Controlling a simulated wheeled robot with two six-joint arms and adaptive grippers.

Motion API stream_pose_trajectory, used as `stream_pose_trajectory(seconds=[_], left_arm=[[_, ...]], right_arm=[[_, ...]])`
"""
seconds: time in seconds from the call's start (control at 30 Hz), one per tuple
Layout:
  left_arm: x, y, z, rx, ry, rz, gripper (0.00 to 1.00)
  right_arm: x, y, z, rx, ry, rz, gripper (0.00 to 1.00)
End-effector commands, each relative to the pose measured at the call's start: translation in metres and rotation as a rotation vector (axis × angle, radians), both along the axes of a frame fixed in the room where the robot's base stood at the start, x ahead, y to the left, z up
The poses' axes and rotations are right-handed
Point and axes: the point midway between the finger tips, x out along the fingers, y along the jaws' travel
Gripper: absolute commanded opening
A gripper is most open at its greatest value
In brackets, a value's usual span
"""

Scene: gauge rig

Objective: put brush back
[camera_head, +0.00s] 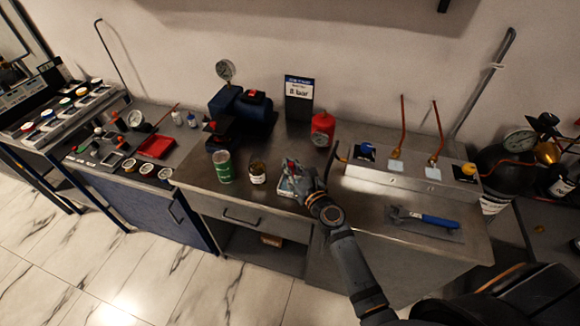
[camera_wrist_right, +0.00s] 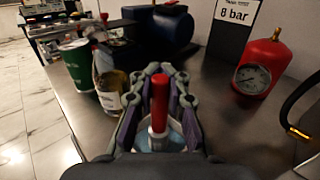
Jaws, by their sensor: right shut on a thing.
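My right gripper (camera_head: 291,170) is over the middle of the steel bench, just right of a small glass jar (camera_head: 257,172). In the right wrist view, its fingers (camera_wrist_right: 158,95) are closed around the upright red handle of the brush (camera_wrist_right: 159,97). Below the handle is a white and pale blue container (camera_wrist_right: 172,140); it also shows under the gripper in the head view (camera_head: 286,188). The fingers hide the brush's lower end, so I cannot tell whether it stands inside the container. My left gripper is not in view.
A green can (camera_head: 223,167) stands left of the jar. A blue pump (camera_head: 240,108), a sign (camera_head: 299,98) and a red cylinder with a gauge (camera_head: 322,129) stand behind. A raised steel block (camera_head: 400,182) is to the right. The bench front is clear.

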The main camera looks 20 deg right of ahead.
Motion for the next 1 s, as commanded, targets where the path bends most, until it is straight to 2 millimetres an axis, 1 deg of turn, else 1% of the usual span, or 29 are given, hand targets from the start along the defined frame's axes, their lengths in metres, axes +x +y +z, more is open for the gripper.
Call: stream_pose_trajectory(seconds=[0.1,0.13,0.3,0.33,0.57,0.67,0.77,1.0], left_arm=[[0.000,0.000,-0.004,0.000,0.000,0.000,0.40],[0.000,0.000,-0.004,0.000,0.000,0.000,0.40],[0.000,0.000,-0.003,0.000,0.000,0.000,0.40],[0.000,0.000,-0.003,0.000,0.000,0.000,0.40],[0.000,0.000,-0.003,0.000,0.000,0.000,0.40],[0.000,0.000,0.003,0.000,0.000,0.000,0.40],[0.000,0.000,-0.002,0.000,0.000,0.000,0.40],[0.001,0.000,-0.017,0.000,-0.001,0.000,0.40]], right_arm=[[0.000,0.000,-0.004,0.000,0.000,0.000,0.00],[0.000,0.000,-0.004,0.000,0.000,0.000,0.13],[0.000,0.000,-0.003,0.000,0.000,0.000,0.36],[0.000,0.000,-0.003,0.000,0.000,0.000,0.38],[0.000,0.000,-0.003,0.000,0.000,0.000,0.38],[0.000,0.000,0.003,0.000,0.000,0.000,0.38],[-0.014,-0.003,-0.002,-0.001,0.002,0.000,0.38],[-0.073,-0.014,-0.004,-0.003,0.003,0.002,0.38]])
